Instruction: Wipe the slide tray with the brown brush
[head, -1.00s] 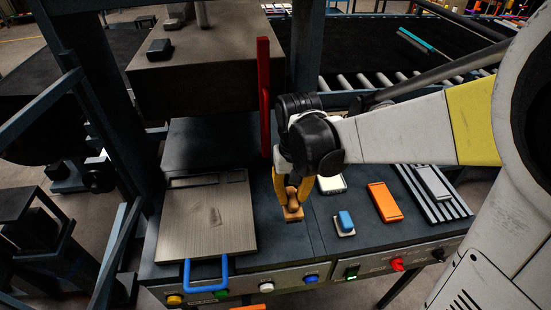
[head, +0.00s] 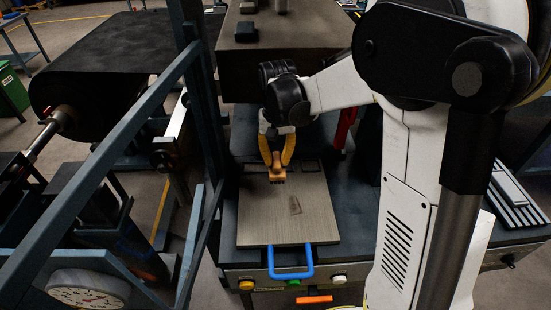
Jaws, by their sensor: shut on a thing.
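The slide tray (head: 262,222) is a flat grey-brown plate with a blue handle (head: 290,268) at its front. A dark smudge (head: 295,205) shows right of its middle. My gripper (head: 277,160) has orange-yellow fingers and is shut on the brown brush (head: 277,172). The brush points down over the back part of the tray, behind and left of the smudge. I cannot tell whether its bristles touch the plate.
A blue-grey frame post (head: 195,90) stands close on the left. Buttons (head: 338,280) line the front panel. My arm hides much of the right bench.

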